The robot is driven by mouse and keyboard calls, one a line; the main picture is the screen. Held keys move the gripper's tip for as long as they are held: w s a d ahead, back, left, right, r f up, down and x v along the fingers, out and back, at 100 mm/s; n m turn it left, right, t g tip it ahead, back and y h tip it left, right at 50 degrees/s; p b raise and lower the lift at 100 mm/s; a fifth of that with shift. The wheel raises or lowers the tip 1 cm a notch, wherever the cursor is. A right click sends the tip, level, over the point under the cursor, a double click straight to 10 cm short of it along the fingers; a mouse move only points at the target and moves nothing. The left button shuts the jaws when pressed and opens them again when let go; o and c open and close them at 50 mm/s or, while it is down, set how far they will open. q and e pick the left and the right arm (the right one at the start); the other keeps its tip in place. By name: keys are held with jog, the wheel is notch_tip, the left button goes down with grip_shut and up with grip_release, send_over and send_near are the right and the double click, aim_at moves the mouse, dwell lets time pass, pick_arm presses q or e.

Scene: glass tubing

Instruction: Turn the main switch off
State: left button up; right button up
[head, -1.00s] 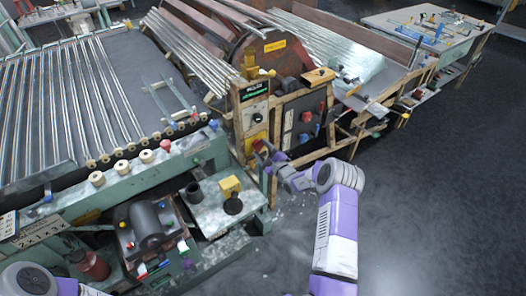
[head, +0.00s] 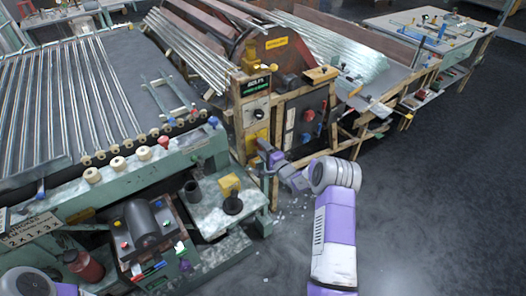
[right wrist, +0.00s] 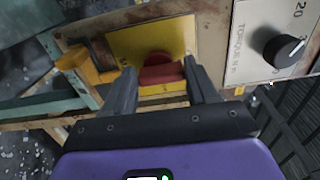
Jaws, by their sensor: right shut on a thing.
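The main switch, a red knob (right wrist: 158,74) on a yellow plate (right wrist: 122,45), sits low on the front panel of the machine. In the right wrist view it lies between the two dark fingers of my right gripper (right wrist: 160,82), which is shut on it. In the head view my right gripper (head: 266,151) reaches the panel from the right and hides the red knob; part of the yellow plate (head: 252,135) shows above it. My left gripper is out of view; only a part of that arm shows at the lower left.
A black dial (right wrist: 284,50) is on the panel to the right of the switch. A green bench with a yellow block (head: 229,184) and a black knob stands to the left of the gripper. Wooden frame bars are close by. The floor at the right is clear.

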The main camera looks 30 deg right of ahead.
dwell(0.5)
jog(key=o, duration=1.1)
jog(key=shift+c, duration=0.2)
jog(key=s+p, duration=0.1)
jog(key=s, duration=0.6)
jog(key=shift+s+d, duration=0.3)
jog(key=shift+d, duration=0.05)
